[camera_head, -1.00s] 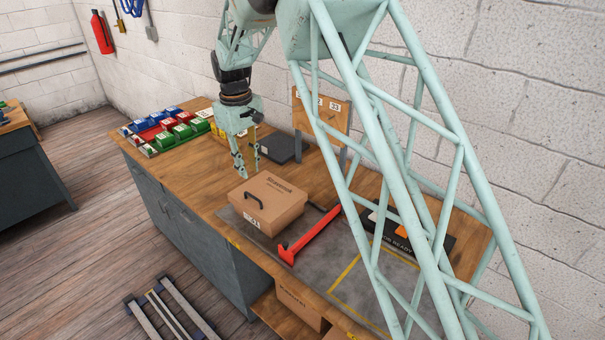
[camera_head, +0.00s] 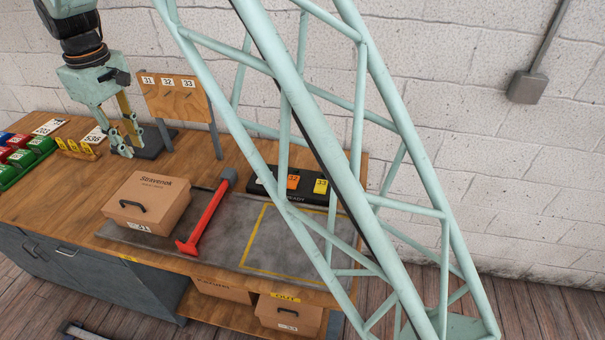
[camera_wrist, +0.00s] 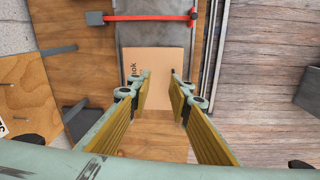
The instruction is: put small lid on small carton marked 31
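A brown carton (camera_head: 147,203) stands on the grey mat, with a black handle and a small white label that seems to read 31. Its top looks closed, and I cannot make out a separate lid. It also shows in the wrist view (camera_wrist: 158,75), beyond my fingertips. My gripper (camera_head: 127,145) is above the bench, behind and a little left of the carton. In the wrist view, the fingers (camera_wrist: 158,98) are apart with nothing between them.
A red bar (camera_head: 208,215) lies right of the carton. A yellow-outlined area (camera_head: 250,235) of the mat is bare. A dark tray (camera_head: 262,186) holds orange and yellow tags. A numbered board (camera_head: 175,98) stands behind. Cartons (camera_head: 290,314) sit on the lower shelf. Coloured bins (camera_head: 38,146) stand left.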

